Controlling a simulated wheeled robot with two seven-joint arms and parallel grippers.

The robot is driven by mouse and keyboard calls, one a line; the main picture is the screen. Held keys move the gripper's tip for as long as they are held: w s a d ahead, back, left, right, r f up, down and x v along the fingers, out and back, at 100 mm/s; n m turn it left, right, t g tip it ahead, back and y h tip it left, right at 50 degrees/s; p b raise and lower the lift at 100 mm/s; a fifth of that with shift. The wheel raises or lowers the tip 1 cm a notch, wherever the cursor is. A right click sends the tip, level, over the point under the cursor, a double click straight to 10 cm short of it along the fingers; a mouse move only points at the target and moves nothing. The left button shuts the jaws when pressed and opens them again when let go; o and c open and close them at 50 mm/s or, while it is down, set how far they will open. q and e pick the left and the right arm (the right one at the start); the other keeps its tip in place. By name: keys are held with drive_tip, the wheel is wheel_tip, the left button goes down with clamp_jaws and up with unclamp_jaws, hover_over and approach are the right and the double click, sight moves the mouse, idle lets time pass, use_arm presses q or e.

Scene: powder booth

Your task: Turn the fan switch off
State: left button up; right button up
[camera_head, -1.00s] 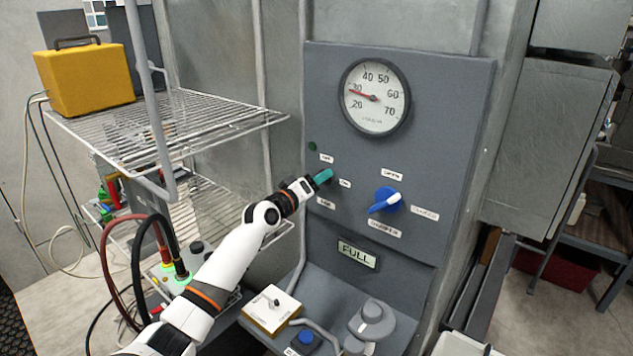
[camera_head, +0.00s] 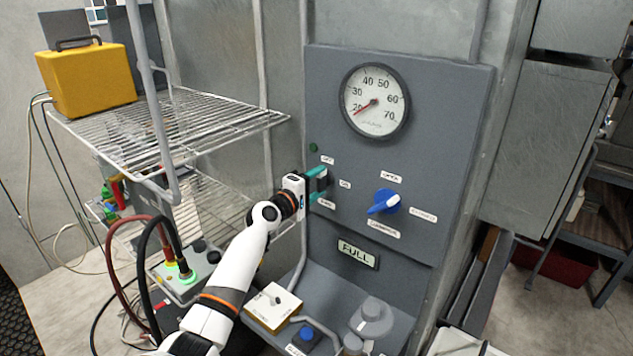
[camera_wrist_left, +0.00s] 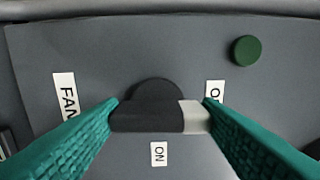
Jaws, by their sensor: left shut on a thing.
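The fan switch in the left wrist view is a black rotary knob (camera_wrist_left: 148,117) with a pale tip at its right end. The tip points toward the partly hidden label starting with "O" (camera_wrist_left: 213,92); the "ON" label (camera_wrist_left: 158,153) is below the knob and the "FAN" label (camera_wrist_left: 66,98) is left of it. My left gripper (camera_head: 320,185) is at the panel, its two teal fingers one above the other. Its fingers (camera_wrist_left: 160,118) are shut on the knob's two ends. In the head view the gripper hides the knob. My right gripper is in neither view.
The grey panel (camera_head: 430,110) carries a round gauge (camera_head: 374,102), needle near 20, a blue knob (camera_head: 384,202) and a dark green lamp (camera_wrist_left: 246,50). A wire rack (camera_head: 170,125) with a yellow case (camera_head: 86,80) stands left. A sloped console (camera_head: 330,290) is below.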

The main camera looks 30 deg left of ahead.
use_arm(q)
drive_tip(key=shift+n, duration=0.3)
drive_tip(key=o, duration=1)
drive_tip(key=s+b, duration=0.1)
drive_tip(key=s, duration=1.1)
drive_tip(key=shift+a+b, duration=0.35)
drive_tip(key=shift+a, duration=0.1)
